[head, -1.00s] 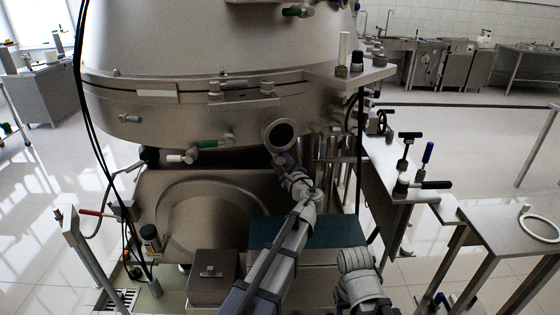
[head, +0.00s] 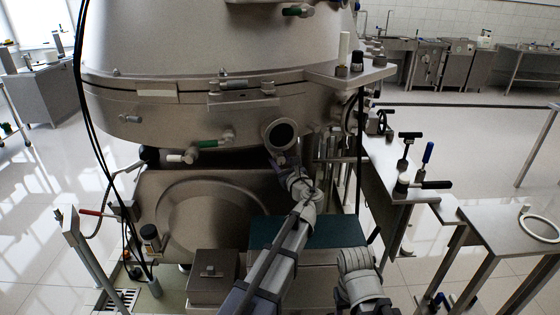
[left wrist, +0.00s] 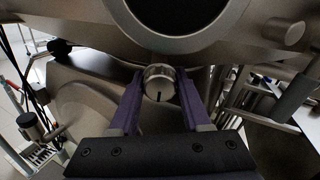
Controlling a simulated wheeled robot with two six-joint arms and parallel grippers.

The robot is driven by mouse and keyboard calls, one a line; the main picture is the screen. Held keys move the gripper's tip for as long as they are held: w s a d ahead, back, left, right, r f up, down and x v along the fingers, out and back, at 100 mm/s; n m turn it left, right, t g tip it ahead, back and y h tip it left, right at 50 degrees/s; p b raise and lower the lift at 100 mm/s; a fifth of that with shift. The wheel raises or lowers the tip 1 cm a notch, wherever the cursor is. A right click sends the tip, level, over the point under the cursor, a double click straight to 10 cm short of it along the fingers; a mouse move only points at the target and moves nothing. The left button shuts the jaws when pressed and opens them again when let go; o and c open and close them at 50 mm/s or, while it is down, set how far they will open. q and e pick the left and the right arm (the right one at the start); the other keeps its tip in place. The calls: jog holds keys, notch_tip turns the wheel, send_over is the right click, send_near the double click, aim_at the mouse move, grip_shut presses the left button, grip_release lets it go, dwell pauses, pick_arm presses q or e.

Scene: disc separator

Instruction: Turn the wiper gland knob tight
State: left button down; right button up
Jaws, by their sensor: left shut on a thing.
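The wiper gland knob (left wrist: 158,82) is a small round metal knob with a dark line on its face, just below a dark round port in the left wrist view. My left gripper (left wrist: 160,88) has its two purple fingers on either side of the knob and is shut on it. In the head view my left gripper (head: 283,160) is below the round port (head: 280,134) on the machine's front, and the knob is hidden there. Part of my right arm shows at the bottom of the head view, but its gripper is not visible.
The large steel separator vessel (head: 200,60) fills the space above and around my left gripper. A green-topped box (head: 262,233) and a steel box (head: 212,276) stand below. A steel bench with upright handles (head: 405,150) is to the right.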

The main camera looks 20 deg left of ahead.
dwell(0.5)
pick_arm(q)
jog(key=shift+c, duration=1.8)
grip_release()
jog(key=v, duration=0.8)
